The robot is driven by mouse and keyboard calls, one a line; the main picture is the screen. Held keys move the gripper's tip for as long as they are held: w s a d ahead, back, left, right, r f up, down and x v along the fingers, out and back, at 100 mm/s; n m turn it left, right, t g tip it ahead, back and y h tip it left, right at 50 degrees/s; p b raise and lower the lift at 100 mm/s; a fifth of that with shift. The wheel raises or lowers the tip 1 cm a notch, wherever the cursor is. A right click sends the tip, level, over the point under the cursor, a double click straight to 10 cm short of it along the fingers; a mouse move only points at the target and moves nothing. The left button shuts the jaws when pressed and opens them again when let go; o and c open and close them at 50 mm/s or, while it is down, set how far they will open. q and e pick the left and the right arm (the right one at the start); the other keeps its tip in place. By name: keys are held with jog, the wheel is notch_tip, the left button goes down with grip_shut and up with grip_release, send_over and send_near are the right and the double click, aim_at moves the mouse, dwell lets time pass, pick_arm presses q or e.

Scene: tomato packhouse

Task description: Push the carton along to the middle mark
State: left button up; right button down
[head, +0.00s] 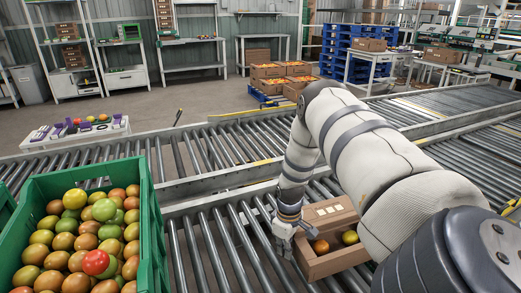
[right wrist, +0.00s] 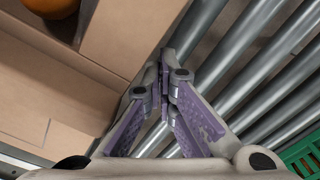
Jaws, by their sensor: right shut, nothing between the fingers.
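The brown cardboard carton (head: 336,264) sits on the near roller conveyor in the head view, partly covered by my right arm. An orange and a yellow tomato show inside it, and pale squares show on its back part. My right gripper (head: 283,230) is shut and empty, pointing down at the carton's left side. In the right wrist view the shut fingers (right wrist: 163,92) are right beside the carton (right wrist: 60,95), over the rollers; I cannot tell whether they touch it. I cannot make out the middle mark. My left gripper is not in view.
A green crate (head: 149,215) full of tomatoes stands at the left. Bare rollers (head: 215,245) lie between it and the carton. A second roller conveyor (head: 200,150) runs behind. Farther back are tomato boxes (head: 268,72), a blue pallet stack (head: 345,45) and workbenches.

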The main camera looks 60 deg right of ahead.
aim_at(296, 239)
jog(key=shift+s+d, duration=0.4)
jog(key=shift+d, duration=0.3)
jog(key=shift+s+d, duration=0.4)
jog(key=shift+d, duration=0.25)
jog(key=s+d, duration=0.2)
jog(key=d, duration=0.1)
jog(key=shift+s+d, duration=0.1)
jog(key=shift+d, duration=0.2)
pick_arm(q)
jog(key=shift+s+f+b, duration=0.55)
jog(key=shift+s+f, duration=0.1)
pick_arm(e)
jog(key=shift+s+d, duration=0.65)
jog(key=shift+d, duration=0.45)
jog(key=shift+s+d, duration=0.7)
jog(key=shift+d, duration=0.45)
jog(key=shift+s+d, duration=0.65)
jog(key=shift+d, duration=0.45)
